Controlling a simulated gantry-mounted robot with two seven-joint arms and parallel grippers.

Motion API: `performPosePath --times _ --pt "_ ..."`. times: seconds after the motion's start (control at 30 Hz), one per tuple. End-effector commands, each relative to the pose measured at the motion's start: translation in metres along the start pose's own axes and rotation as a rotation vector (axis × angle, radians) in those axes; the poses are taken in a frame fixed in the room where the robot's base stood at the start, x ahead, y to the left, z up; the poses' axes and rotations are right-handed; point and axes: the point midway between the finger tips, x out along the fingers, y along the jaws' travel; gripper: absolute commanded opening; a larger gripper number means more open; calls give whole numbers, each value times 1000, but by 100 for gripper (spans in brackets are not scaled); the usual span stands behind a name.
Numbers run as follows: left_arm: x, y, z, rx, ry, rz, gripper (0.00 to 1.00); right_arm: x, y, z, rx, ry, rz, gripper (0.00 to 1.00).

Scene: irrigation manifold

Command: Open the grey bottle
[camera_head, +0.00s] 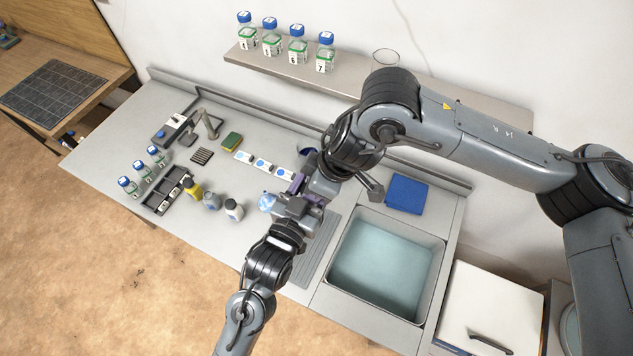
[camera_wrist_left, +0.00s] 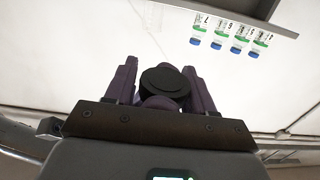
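Both my grippers meet over the counter, left of the sink. In the left wrist view, my left gripper (camera_wrist_left: 162,88) has its purple fingers on either side of a round black cap-like top (camera_wrist_left: 165,82), apparently closed on it; the body below is mostly hidden. In the head view, my left gripper (camera_head: 292,207) comes up from below, and my right gripper (camera_head: 298,184) is just above it; its hold is unclear. A pale blue shape (camera_head: 267,202) shows beside them. A pale grey bottle (camera_head: 234,212) and a blue-grey bottle (camera_head: 211,202), both dark-capped, stand on the counter, left of the grippers.
A yellow bottle (camera_head: 193,190) stands beside a black rack (camera_head: 153,204). Several blue-capped bottles stand on the counter and on the wall shelf (camera_head: 345,88). The sink (camera_head: 436,294) and a blue cloth (camera_head: 406,195) lie to the right. A ribbed drainer (camera_head: 303,268) lies near my left arm.

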Motion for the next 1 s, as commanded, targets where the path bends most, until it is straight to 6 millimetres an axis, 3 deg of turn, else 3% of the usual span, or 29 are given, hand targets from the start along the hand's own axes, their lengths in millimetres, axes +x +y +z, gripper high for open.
performPosePath --times 0.1,0.13,0.27,0.73,1.0 --pt "0 9 -2 1 5 20 26 -1 1 -4 1 12 4 6" --pt "0 10 -2 1 6 21 55 -1 1 -4 1 12 5 6" --pt "0 10 -2 1 6 23 74 -1 1 -4 1 13 5 6" --pt "-5 7 -1 1 4 17 74 -1 1 -3 1 9 4 6" --pt "-38 6 0 1 1 15 74 -1 1 -3 1 8 3 6"
